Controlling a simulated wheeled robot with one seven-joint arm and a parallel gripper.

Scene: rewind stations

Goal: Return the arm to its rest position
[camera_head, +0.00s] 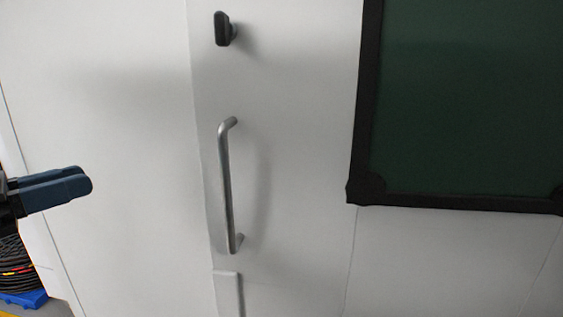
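My gripper (88,183) reaches in from the left edge, with its blue fingers pointing right. The two fingers lie close together in this view, one partly behind the other, so the gap between them cannot be judged. No object shows at the fingertips. The gripper appears to the left of a metal bar handle (226,190) on a white door panel (290,120), apart from it in the picture. The rest of the arm is out of view.
A black knob (223,29) sits above the handle. A dark green, black-framed window (465,95) is at the right. At lower left, coiled dark cable (16,275) stands on a blue base (25,299) behind the gripper.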

